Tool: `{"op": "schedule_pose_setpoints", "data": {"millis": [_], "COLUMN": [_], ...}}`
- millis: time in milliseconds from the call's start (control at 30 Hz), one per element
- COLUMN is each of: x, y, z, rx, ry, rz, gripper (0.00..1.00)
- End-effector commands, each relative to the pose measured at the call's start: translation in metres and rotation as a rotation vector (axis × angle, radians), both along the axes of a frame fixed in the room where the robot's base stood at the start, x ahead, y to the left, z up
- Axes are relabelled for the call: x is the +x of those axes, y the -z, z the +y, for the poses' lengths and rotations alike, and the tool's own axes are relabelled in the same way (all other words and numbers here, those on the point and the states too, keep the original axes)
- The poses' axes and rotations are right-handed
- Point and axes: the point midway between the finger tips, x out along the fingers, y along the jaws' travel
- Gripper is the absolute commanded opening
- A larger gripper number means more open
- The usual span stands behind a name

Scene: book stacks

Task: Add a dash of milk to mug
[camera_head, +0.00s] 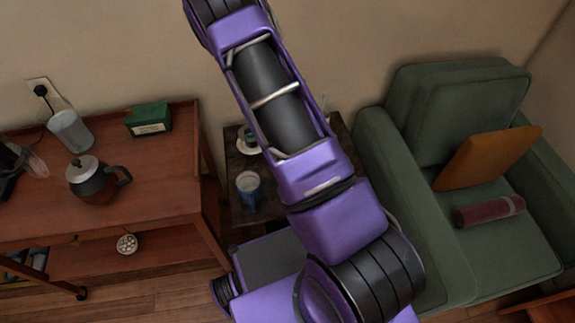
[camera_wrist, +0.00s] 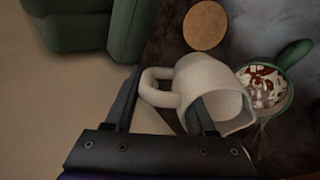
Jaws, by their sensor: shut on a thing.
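My gripper (camera_wrist: 166,86) shows in the wrist view, its two fingers closed about the handle side of a white jug (camera_wrist: 202,76). The jug is tilted, its open mouth facing the lower right. Its inside looks white, and I cannot make out milk in it. A green mug (camera_wrist: 291,54) stands just right of the jug, with brown and white contents showing in it. I cannot tell whether jug and mug touch. In the head view my arm hides the gripper and jug. A green cup (camera_head: 246,132) shows there on a white saucer, partly beside my arm.
A dark side table (camera_head: 232,165) holds a blue cup (camera_head: 249,184). A round tan coaster (camera_wrist: 206,25) lies beyond the jug. A green armchair (camera_head: 455,110) stands right. A wooden table (camera_head: 140,205) at left bears a kettle (camera_head: 93,182) and a green box (camera_head: 148,121).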

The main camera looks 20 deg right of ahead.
Motion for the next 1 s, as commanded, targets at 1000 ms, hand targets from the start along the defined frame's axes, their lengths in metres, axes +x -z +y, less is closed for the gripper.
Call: {"op": "schedule_pose_setpoints", "data": {"millis": [1000], "x": [-0.0003], "y": [0.0004], "z": [0.0036], "rx": [-0.069], "ry": [0.000], "rz": [-0.007], "gripper": [0.00]}}
